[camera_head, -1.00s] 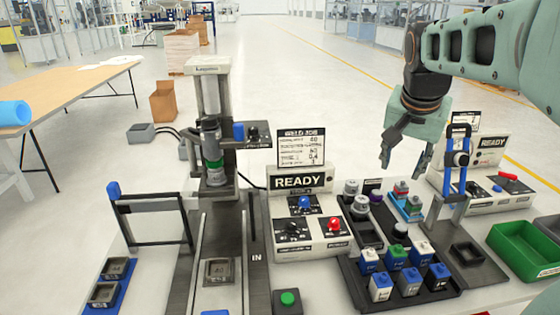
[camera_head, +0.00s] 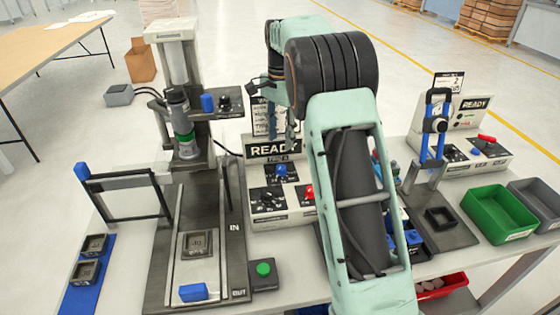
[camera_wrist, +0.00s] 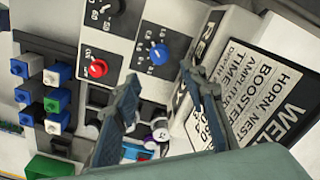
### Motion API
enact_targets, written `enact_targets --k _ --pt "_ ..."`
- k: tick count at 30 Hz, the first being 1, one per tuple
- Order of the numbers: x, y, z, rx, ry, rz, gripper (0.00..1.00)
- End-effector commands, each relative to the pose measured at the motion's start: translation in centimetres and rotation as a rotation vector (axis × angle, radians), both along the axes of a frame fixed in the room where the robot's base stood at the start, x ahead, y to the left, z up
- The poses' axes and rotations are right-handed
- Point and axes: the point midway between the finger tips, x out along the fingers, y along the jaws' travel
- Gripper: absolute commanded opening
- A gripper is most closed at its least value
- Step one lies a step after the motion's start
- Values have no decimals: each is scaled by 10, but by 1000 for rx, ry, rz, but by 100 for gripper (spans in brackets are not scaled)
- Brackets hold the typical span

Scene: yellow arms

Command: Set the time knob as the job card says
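The control box (camera_head: 254,206) stands under a lit READY display (camera_head: 270,149). Its blue knob (camera_head: 281,170) sits at top, under a small label that seems to read TIME. A black knob (camera_head: 268,196) and a red knob (camera_head: 308,191) are below. The wrist view shows the blue knob (camera_wrist: 159,54), red knob (camera_wrist: 98,68) and part of the black knob (camera_wrist: 107,6). The job card (camera_wrist: 262,85) lists HORN, NEST, BOOSTER, AMPLITUDE and TIME; a finger partly hides its values. My gripper (camera_wrist: 163,80) is open and empty, above the box near the blue knob, seemingly not touching it.
A press column (camera_head: 181,80) and slide rail stand left of the box. A green button (camera_head: 263,269) is in front. Green (camera_head: 498,215) and grey bins are at right. My arm hides much of the block tray, which shows in the wrist view (camera_wrist: 62,82).

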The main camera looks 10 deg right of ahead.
Motion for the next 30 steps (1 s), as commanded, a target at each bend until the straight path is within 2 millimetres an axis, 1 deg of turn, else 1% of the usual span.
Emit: enact_targets --k 5,9,15,18,21,30 --pt "-1 0 -26 -1 3 0 39" --pt "-2 0 -54 -1 4 0 39" --pt "-1 0 -86 -1 1 1 39" --pt "-1 0 -96 -1 0 1 39" --pt "-1 0 -102 -1 -1 1 39" --pt "0 0 -104 -2 -1 1 39"
